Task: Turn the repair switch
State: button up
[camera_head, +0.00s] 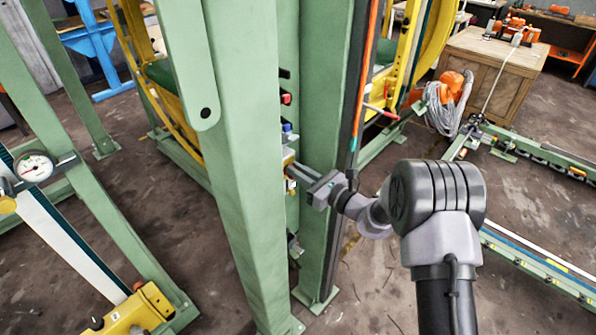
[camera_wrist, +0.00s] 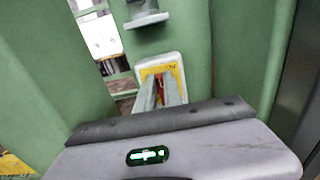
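The repair switch shows in the wrist view as a red handle (camera_wrist: 159,84) on a yellow plate (camera_wrist: 178,70) in a pale housing, set on a green post. Lettering on the plate appears upside down. My gripper (camera_wrist: 160,80) reaches the plate, with its two grey fingers on either side of the red handle. The fingers are close together; whether they press on the handle is unclear. In the head view my gripper (camera_head: 292,168) reaches in from the right to the post's inner side, where the yellow switch plate (camera_head: 287,160) is mostly hidden.
A broad green post (camera_head: 235,190) stands just left of my gripper, and another green upright (camera_head: 322,235) stands close behind it. Small red and blue fittings sit above the switch. A grey bracket (camera_wrist: 147,18) juts out above the plate.

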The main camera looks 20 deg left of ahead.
grip_shut()
jog(key=n+b, duration=0.4)
jog(key=b, duration=0.2)
jog(key=s+f+n+b, duration=0.1)
jog(key=n+b, duration=0.4)
jog(key=b, duration=0.1)
jog(key=n+b, duration=0.5)
jog(key=b, duration=0.1)
jog(key=shift+s+a+f, duration=0.25)
jog(key=shift+s+a, duration=0.1)
jog(key=shift+f+n, duration=0.2)
jog(key=shift+n, duration=1.8)
